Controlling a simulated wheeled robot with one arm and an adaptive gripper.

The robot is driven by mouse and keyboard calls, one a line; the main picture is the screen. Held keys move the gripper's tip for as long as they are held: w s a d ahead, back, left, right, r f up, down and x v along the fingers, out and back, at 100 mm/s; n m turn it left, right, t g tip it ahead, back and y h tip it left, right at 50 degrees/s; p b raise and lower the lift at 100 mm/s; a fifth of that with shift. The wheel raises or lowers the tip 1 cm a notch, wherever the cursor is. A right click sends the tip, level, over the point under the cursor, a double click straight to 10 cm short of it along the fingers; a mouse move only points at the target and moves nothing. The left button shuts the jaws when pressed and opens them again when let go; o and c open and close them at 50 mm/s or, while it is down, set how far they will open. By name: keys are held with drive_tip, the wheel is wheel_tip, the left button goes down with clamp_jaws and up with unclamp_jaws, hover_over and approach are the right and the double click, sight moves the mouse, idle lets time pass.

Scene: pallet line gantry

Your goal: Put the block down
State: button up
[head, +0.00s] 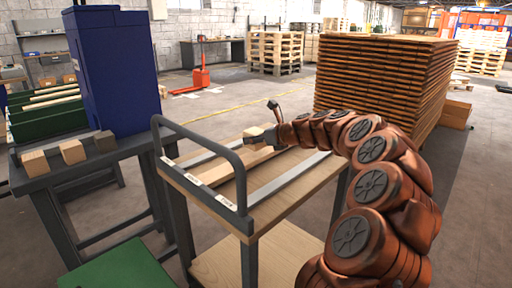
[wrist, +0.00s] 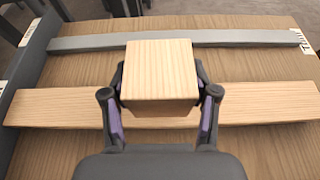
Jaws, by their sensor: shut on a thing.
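A pale wooden block (wrist: 160,68) is between the two fingers of my gripper (wrist: 160,85), which is shut on it. In the wrist view the block covers part of a long wooden plank (wrist: 50,107) on the cart top. I cannot tell whether the block touches the plank or is held above it. In the head view my gripper (head: 263,136) is over the wooden cart (head: 278,208), with the block (head: 253,131) small at its tip.
The cart has grey strips (head: 288,178), labels and a grey handle rail (head: 239,165) at the left. Stacked brown boards (head: 375,85) stand behind my arm.

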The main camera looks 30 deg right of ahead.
wheel_tip(320, 180, down, 3)
drive_tip(key=shift+r+b, duration=0.15)
drive_tip(key=shift+b, duration=0.3)
drive_tip(key=shift+r, duration=0.1)
drive_tip(key=o, duration=1.3)
drive_tip(key=shift+s+d+r, duration=0.1)
drive_tip(key=shift+s+r, duration=0.05)
drive_tip(key=shift+s, duration=0.05)
drive_tip(key=p+v, duration=0.3)
drive_tip(key=v, duration=0.8)
drive_tip(key=shift+s, duration=0.3)
